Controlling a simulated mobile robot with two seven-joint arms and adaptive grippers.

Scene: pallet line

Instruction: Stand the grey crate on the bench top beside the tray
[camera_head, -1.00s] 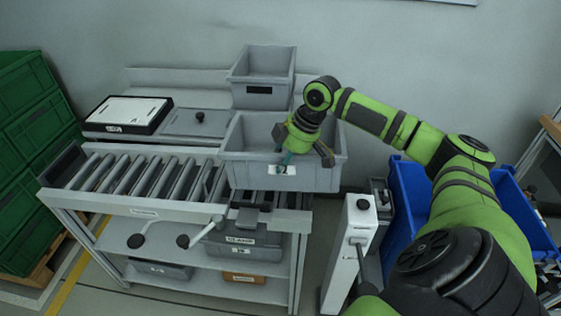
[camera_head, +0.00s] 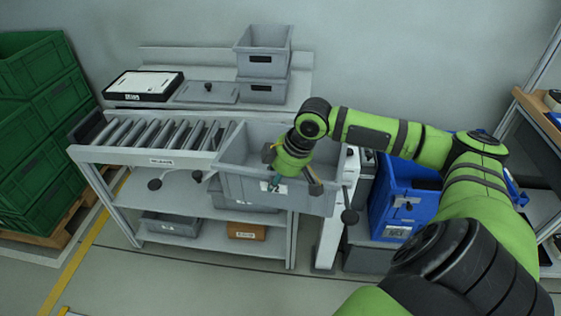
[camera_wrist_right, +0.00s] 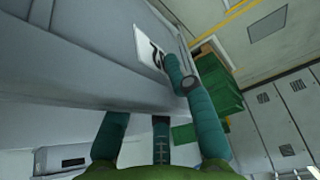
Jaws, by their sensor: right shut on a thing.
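The large grey crate (camera_head: 240,190) with a white number label hangs in front of the right end of the roller bench. It looks empty and slightly tilted. My right gripper (camera_head: 278,177) is shut on its near wall by the label. The right wrist view shows the crate wall (camera_wrist_right: 75,65) close up, with my right gripper's fingers (camera_wrist_right: 165,105) against it. The bench top (camera_head: 218,109) lies behind the rollers and holds a black-rimmed tray (camera_head: 112,96) with a white sheet. I cannot tell whether the crate touches the bench. My left gripper is out of view.
Two stacked grey bins (camera_head: 263,64) stand on the bench top, with a flat grey lid (camera_head: 200,92) left of them. Rollers (camera_head: 160,134) run along the front. A blue crate (camera_head: 398,205) stands right; green crates (camera_head: 40,125) are stacked left.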

